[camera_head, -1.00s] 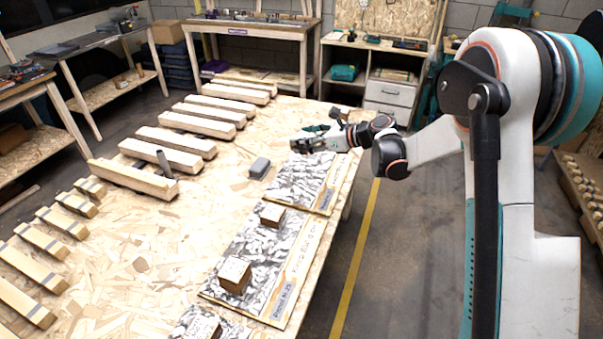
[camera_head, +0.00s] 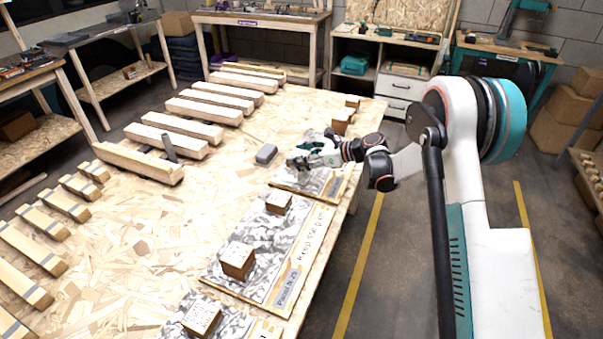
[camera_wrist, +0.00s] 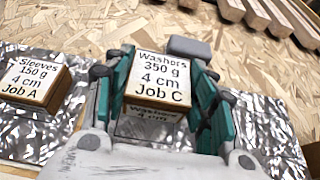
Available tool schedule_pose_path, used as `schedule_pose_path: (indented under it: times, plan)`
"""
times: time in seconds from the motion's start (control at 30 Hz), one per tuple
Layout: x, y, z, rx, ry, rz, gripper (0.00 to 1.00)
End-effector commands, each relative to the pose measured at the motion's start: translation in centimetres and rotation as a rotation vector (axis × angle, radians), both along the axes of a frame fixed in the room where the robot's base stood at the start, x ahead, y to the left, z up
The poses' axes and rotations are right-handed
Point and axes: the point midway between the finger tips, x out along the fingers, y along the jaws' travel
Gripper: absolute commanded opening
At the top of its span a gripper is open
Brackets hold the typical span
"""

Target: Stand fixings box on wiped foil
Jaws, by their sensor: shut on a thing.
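My gripper (camera_head: 314,158) is shut on a small brown box (camera_wrist: 158,72) with a white label reading Washers, 350 g, 4 cm, Job C. The box is upright between the teal finger pads. In the head view my gripper hides most of it. It is over the far foil panel (camera_head: 335,184), whose crinkled silver foil (camera_wrist: 268,128) shows around the fingers in the wrist view. I cannot tell whether the box touches the foil. A Sleeves box, 150 g, Job A (camera_wrist: 32,82), stands left of my gripper in the wrist view.
A grey block (camera_head: 266,154) lies on the board left of my gripper. Timber bars (camera_head: 195,108) line the left. Brown blocks (camera_head: 342,121) stand behind my arm.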

Motion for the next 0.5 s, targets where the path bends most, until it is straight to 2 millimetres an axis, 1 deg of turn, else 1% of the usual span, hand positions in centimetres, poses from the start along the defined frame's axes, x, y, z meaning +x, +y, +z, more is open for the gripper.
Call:
schedule_pose_path:
  times: [0.03,0.17,0.23,0.4,0.5]
  plan:
    - [0.0,0.0,-0.5,0.001,0.0,0.0,0.16]
    - [0.0,0.0,-1.0,0.001,0.0,0.0,0.16]
    - [0.0,0.0,-1.6,0.001,0.0,0.0,0.16]
    - [0.0,0.0,-4.1,0.001,0.0,0.0,0.16]
    - [0.0,0.0,-5.1,0.001,0.0,0.0,0.16]
